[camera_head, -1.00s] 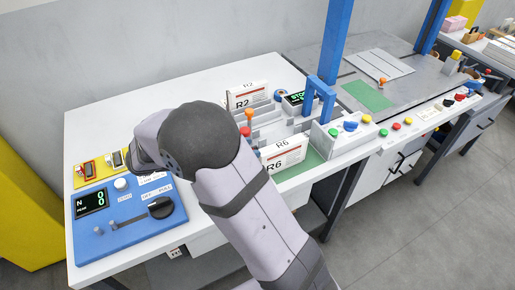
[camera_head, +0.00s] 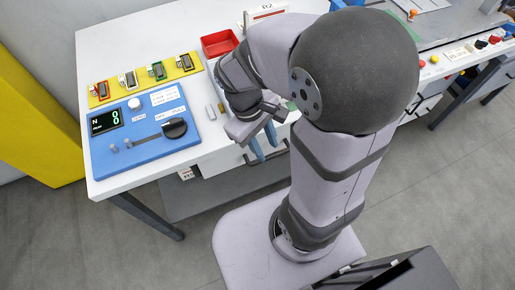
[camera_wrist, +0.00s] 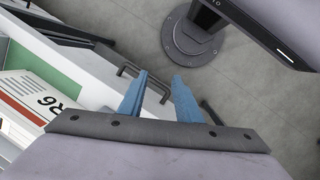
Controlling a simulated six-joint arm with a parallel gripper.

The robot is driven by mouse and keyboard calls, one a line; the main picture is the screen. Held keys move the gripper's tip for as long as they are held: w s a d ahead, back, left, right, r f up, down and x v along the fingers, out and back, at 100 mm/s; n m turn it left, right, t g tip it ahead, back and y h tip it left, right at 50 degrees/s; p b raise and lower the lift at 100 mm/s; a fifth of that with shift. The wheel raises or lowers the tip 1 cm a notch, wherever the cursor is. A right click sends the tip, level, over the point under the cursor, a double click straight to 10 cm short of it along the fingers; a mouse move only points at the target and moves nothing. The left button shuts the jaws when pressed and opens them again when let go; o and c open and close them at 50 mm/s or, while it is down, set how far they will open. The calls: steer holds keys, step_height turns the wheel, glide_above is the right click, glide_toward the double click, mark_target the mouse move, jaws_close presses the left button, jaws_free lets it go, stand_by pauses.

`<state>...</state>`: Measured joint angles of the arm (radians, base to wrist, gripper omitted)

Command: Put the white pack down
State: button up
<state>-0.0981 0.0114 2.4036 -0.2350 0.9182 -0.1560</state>
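A white pack marked R6 (camera_wrist: 38,98) with a red stripe lies at the left of the wrist view, by a green surface (camera_wrist: 45,65). In the head view my arm hides that area. Another white pack marked R2 (camera_head: 265,11) shows at the top of the head view, partly cut off. My gripper (camera_head: 264,146) hangs by the front edge of the white table (camera_head: 125,50). Its two blue fingers (camera_wrist: 158,85) are apart with nothing between them, to the right of the R6 pack in the wrist view.
A blue control panel (camera_head: 140,150) and a yellow strip (camera_head: 145,82) with several small devices stand on the table's left. A red tray (camera_head: 219,43) is behind my wrist. A drawer handle (camera_wrist: 128,70) is just beyond my fingers. Grey floor is open in front.

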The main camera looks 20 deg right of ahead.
steer(key=m, duration=0.1)
steer(key=a+m+t+y, duration=0.1)
steer(key=m, duration=0.1)
steer(key=a+m+y, duration=0.1)
steer(key=shift+s+a+f+m+t, duration=0.25)
steer(key=shift+f+m+t, duration=0.15)
